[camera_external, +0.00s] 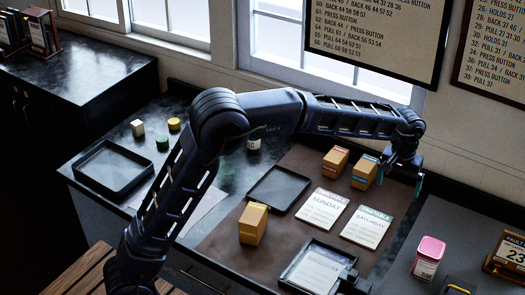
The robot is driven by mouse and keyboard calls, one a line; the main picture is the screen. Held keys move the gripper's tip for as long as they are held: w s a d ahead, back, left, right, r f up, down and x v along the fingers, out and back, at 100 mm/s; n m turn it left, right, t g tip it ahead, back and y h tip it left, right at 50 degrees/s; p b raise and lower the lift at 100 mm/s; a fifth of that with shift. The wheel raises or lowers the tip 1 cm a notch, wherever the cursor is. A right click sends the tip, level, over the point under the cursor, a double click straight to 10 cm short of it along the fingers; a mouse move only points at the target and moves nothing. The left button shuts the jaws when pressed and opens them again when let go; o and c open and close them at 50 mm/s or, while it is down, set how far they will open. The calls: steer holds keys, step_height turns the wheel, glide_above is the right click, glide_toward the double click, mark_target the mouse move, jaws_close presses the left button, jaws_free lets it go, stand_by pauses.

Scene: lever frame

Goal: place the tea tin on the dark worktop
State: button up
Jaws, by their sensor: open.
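Which object is the tea tin is not certain. Three tan box-shaped tins stand on the brown mat: a red-labelled tin (335,160), a blue-labelled tin (364,171) and a yellow-labelled tin (253,224). A pink canister (428,258) stands at the right on a grey surface. A dark marbled worktop (95,70) lies at the back left, and a similar dark surface (205,125) lies under the small items. My gripper (400,181) points down with its fingers apart, empty, close to the right of the blue-labelled tin. Whether it touches that tin is unclear.
An empty black tray (112,170) is at the left and another (279,188) is on the mat (215,240). Sunday and Saturday cards (322,210) lie in the middle. Windows and wall charts are behind.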

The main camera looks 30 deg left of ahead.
steer(key=s+a+r+t, duration=0.1)
steer(key=s+a+r, duration=0.3)
steer(key=a, duration=0.7)
steer(key=s+a+r, duration=0.4)
steer(key=s+a, duration=0.1)
steer(key=a, duration=0.6)
steer(key=s+a+r+t, duration=0.1)
steer(key=s+a+r, duration=0.25)
steer(key=a, duration=0.65)
steer(key=s+a+f+t, duration=0.1)
steer(key=s+a+f, duration=0.3)
steer(key=s+a, duration=0.4)
steer(key=s+a+f+t, duration=0.1)
steer(key=s+a+f, duration=0.3)
steer(key=s+a, duration=0.5)
steer(key=s, duration=0.7)
steer(key=shift+s+a+y, duration=0.2)
steer(key=shift+s+y, duration=0.1)
steer(key=shift+s, duration=0.1)
